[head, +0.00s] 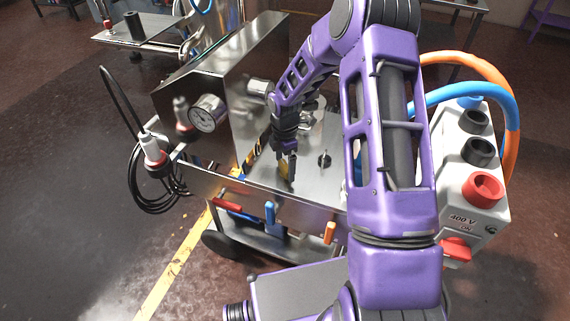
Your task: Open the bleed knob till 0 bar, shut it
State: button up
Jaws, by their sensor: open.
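A round pressure gauge (208,113) with a white dial sticks out from the left side of the steel cart; its reading is too small to make out. A small dark knob (324,159) stands on the steel deck, and I cannot tell whether it is the bleed knob. My gripper (287,174) points down over the deck, left of that knob and apart from it. It is open. A yellow piece shows at its fingertips, and I cannot tell whether they touch it. My purple arm hides the deck's right part.
The steel cart (268,208) has a raised box on the left and coloured handles on its front. A grey socket box (472,150) with a red knob and orange and blue hoses stands right. A black cable coil (158,185) hangs left. Open floor lies at left.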

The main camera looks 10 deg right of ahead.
jog(key=shift+c, duration=0.2)
jog(key=c, duration=1.2)
jog(key=shift+m, duration=0.3)
jog(key=m, duration=0.3)
jog(key=shift+m+b, duration=0.3)
jog(key=m, duration=0.4)
jog(key=shift+m+b, duration=0.3)
jog(key=shift+b, duration=0.1)
jog(key=m, duration=0.4)
jog(key=shift+b, duration=0.35)
jog(key=m, duration=0.4)
jog(key=shift+m, duration=0.5)
